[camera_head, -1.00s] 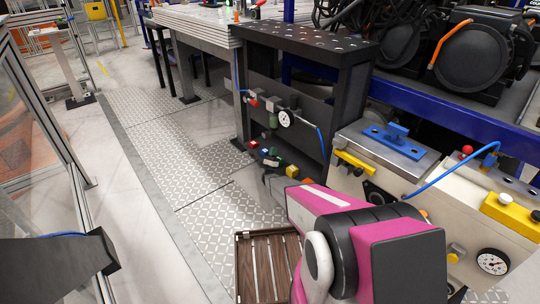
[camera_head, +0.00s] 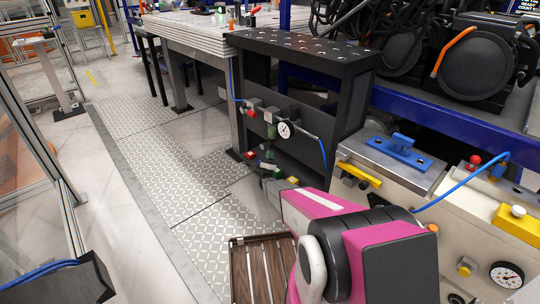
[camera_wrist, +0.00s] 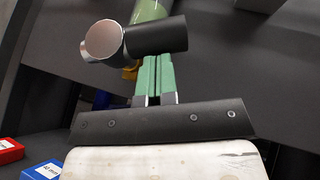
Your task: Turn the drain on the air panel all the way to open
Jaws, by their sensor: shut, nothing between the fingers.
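The air panel (camera_head: 300,130) is on the dark bench, with a red knob (camera_head: 251,113), a green bowl (camera_head: 271,131) and a round gauge (camera_head: 284,130). In the wrist view, the green bowl (camera_wrist: 150,10) shows at the top. Below it is a dark cylinder (camera_wrist: 158,36) with a round silver end (camera_wrist: 103,40), which looks like the drain; its setting cannot be told. My gripper (camera_wrist: 153,62) has its green fingers shut and empty, tips just below the cylinder. Whether they touch it cannot be told. In the head view my gripper (camera_head: 270,171) is small below the panel.
Red (camera_wrist: 10,150) and blue (camera_wrist: 42,170) blocks lie at the lower left of the wrist view. A wooden slatted crate (camera_head: 240,272) is on the floor beside my arm. A beige machine (camera_head: 400,195) stands close on the right. The floor left of the bench is open.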

